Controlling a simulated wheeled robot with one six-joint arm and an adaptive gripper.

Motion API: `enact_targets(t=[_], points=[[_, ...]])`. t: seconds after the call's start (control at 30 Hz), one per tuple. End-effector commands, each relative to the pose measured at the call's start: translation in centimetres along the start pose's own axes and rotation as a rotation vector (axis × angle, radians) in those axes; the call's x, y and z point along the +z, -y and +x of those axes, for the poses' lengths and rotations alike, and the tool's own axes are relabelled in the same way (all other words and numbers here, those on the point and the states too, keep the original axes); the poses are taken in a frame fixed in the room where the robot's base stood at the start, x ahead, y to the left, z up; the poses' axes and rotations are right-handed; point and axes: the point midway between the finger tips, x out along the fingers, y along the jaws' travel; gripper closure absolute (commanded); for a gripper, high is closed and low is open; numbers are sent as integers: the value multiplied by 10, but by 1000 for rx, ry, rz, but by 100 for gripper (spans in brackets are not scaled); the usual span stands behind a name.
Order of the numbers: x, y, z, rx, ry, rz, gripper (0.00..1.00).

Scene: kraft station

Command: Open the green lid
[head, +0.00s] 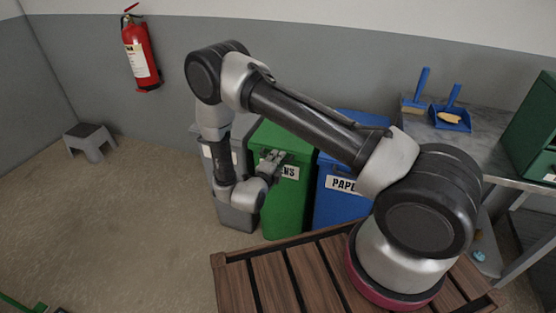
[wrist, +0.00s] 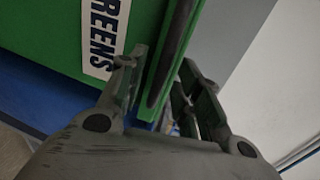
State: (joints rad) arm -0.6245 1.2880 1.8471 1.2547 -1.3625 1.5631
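The green bin (head: 290,205) stands between a grey bin and a blue bin, its label partly hidden by my gripper in the head view. Its green lid (head: 268,138) looks closed, with my arm crossing in front of part of it. My gripper (head: 272,162) is at the upper front of the bin. In the wrist view, the GREENS label (wrist: 105,38) is beside one finger, and my gripper (wrist: 160,85) is open. Its fingers stand on either side of a dark strip (wrist: 172,55) along the green edge. I cannot tell whether they touch it.
The grey bin (head: 240,215) is close on the left and the blue bin (head: 335,207) on the right. A slatted wooden surface (head: 263,278) lies in front. A bench (head: 485,145) with a blue brush and dustpan is at right. Open floor lies left.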

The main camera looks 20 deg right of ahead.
Motion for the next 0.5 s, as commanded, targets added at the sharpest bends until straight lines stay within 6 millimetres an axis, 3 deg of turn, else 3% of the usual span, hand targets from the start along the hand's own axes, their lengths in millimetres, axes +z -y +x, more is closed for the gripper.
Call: enact_targets(t=[0.13,0.4,0.43,0.5], points=[[0,0,13,0,-1,0,66],[0,0,15,1,1,-1,66],[0,0,15,1,1,-1,68],[0,0,15,1,1,-1,81]])
